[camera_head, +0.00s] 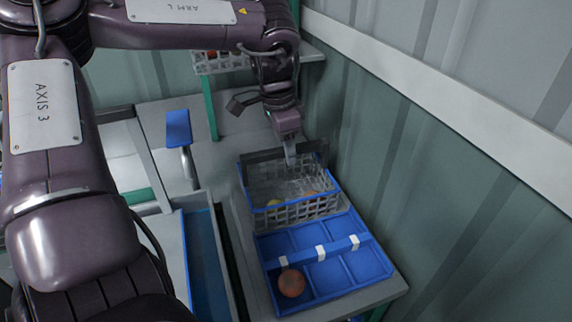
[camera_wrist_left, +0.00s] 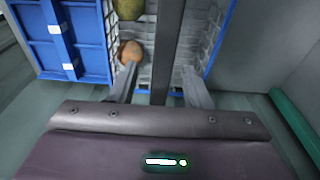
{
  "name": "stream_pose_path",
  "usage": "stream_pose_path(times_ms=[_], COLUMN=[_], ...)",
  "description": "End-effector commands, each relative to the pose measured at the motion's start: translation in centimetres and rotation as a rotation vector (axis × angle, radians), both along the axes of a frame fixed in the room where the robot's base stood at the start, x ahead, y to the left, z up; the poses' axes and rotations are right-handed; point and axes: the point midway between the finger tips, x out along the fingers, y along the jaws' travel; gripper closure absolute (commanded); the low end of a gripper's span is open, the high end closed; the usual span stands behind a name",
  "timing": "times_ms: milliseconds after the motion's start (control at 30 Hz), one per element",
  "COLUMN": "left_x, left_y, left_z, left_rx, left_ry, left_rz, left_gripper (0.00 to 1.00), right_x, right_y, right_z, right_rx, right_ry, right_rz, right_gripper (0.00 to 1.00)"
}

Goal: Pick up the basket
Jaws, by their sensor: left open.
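The basket (camera_head: 300,210) is grey mesh with a blue rim and stands at the far end of the blue tray. A yellowish fruit (camera_head: 274,203) and an orange-brown one (camera_wrist_left: 131,51) lie inside it. My left gripper (camera_head: 290,160) points down at the basket's far part. In the left wrist view its fingers (camera_wrist_left: 158,88) are apart, with a dark bar (camera_wrist_left: 168,50) running between them. The bar looks like part of the basket, perhaps its handle. I cannot tell whether the fingers touch it. My right gripper is not in view.
The blue compartment tray (camera_head: 330,272) holds one reddish-brown tomato (camera_head: 291,283). A corrugated wall (camera_head: 440,170) rises close on the right. Another mesh crate (camera_head: 222,64) stands on a farther table. A blue padded post (camera_head: 178,128) stands to the left.

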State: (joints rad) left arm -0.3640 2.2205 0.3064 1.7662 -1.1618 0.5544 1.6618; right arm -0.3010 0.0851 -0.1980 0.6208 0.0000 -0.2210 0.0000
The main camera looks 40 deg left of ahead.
Motion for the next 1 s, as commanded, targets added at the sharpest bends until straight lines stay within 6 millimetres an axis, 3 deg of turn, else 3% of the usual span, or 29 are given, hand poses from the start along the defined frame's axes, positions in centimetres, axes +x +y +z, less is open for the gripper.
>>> stream_pose_path(times_ms=[200, 467, 800, 1000], left_x=[0.3, 0.3, 0.4, 0.4], left_y=[0.0, -0.1, 0.0, 0.0], left_z=[-2.8, -3.2, -3.2, -3.2], left_rx=[0.000, 0.000, 0.000, 0.000], left_ry=[0.004, 0.001, 0.001, 0.001], left_rz=[0.000, 0.000, 0.000, 0.000], left_gripper=[0.56, 0.56, 0.98, 1.00], right_x=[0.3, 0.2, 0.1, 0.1], right_y=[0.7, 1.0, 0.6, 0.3], right_z=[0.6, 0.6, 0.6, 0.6], right_rx=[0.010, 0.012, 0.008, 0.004], right_ry=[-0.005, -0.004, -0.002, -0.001], right_rz=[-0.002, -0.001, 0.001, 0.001], right_gripper=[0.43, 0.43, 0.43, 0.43])
